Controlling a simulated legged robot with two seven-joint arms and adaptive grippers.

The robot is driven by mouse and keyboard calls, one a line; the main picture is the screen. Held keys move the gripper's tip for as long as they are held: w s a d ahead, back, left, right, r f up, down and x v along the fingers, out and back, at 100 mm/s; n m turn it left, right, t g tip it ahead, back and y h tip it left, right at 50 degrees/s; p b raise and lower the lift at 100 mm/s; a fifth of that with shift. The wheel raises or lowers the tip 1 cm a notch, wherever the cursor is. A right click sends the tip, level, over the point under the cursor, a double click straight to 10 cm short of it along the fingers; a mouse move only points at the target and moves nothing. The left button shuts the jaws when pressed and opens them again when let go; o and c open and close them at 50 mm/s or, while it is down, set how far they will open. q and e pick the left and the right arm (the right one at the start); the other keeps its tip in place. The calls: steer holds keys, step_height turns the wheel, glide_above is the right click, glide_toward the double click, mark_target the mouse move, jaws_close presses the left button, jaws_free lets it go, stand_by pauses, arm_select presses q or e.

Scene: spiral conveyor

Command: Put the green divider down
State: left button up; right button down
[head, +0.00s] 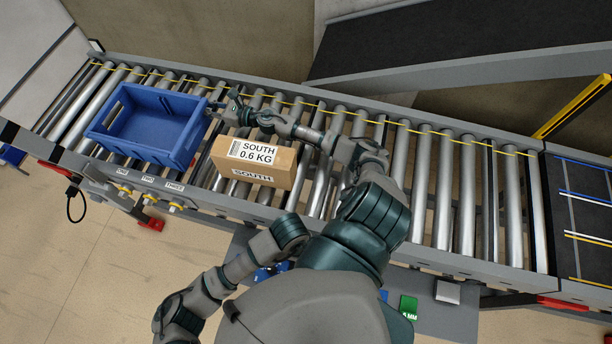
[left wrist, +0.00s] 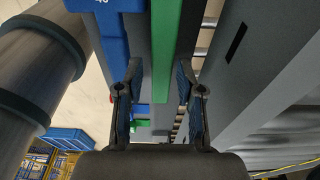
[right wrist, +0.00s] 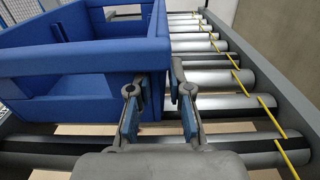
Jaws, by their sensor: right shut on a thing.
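A long green divider (left wrist: 165,50) runs between the fingers of my left gripper (left wrist: 160,100) in the left wrist view. Those fingers stand apart, with gaps beside the green strip. A blue piece marked "40" (left wrist: 112,25) is just left of it. In the head view a green piece marked "MM" (head: 408,307) lies low on the right; I cannot tell whether it is the same divider. My right gripper (right wrist: 160,112) is shut on the wall of the blue crate (right wrist: 80,62). In the head view, my right gripper (head: 214,110) is at the crate's right end.
The blue crate (head: 190,140) sits on the roller conveyor (head: 440,190). A cardboard box marked "SOUTH 0.6 KG" (head: 255,160) is beside it on the right. The rollers farther right are clear. A grey shelf (head: 450,318) lies below the conveyor; a dark belt (head: 460,50) rises behind.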

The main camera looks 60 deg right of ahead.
arm_select(q)
steer(key=shift+s+d+f, duration=0.1)
steer(key=shift+s+f, duration=0.05)
steer(key=shift+f, duration=1.45)
steer(key=shift+s+d+f, duration=0.1)
steer(key=shift+s+f, duration=0.05)
steer(key=shift+f, duration=1.4)
jaws_close()
